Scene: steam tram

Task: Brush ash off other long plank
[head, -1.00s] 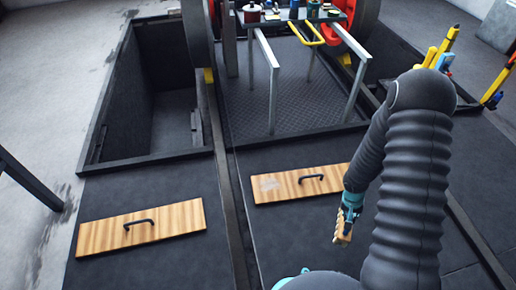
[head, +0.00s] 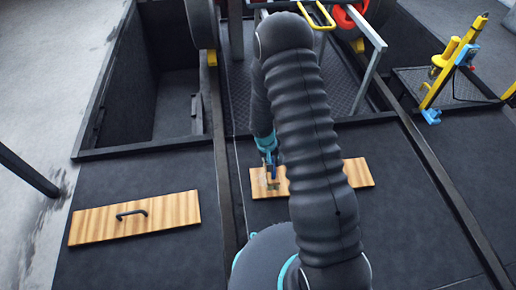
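Two light wooden planks lie on the dark floor. The right plank (head: 352,172) has a greyish ash patch (head: 258,184) at its left end; my arm hides its middle and its handle. The left plank (head: 165,212) has a black handle and looks clean. My gripper (head: 270,168) is over the left end of the right plank, pointing down. It is shut on a small wooden-looking brush (head: 273,185), partly seen at the ash patch. I cannot tell whether the bristles touch the wood.
An open pit (head: 165,100) with dark walls lies behind the left plank. Yellow and blue equipment (head: 448,65) stands at the right. A rail (head: 222,180) runs between the planks. The floor around them is clear.

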